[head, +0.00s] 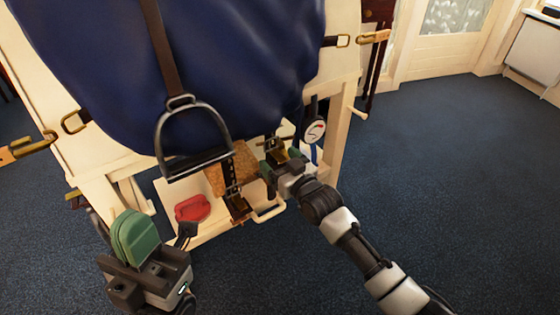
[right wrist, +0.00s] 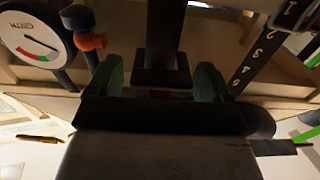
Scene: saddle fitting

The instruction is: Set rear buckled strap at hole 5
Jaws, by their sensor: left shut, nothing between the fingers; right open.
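In the head view, a dark strap (head: 230,170) with pale marks hangs in front of a brown pad, with a brass buckle (head: 238,209) near its lower end. A second brass buckle (head: 277,156) is beside my right gripper (head: 273,166). I cannot tell which strap is the rear one. In the right wrist view, my right gripper (right wrist: 160,82) is open, its green fingers on either side of a dark strap (right wrist: 166,35). A strap numbered 1 to 5 (right wrist: 262,48) shows at right. My left gripper (head: 135,235) is shut and empty, lower left.
A blue cloth-covered body (head: 235,65) rests on a cream wooden stand (head: 343,100), with a metal stirrup (head: 192,140) hanging in front. A round gauge (head: 315,131) hangs right of my right gripper. A red object (head: 193,208) lies on the low shelf. Carpet at right is clear.

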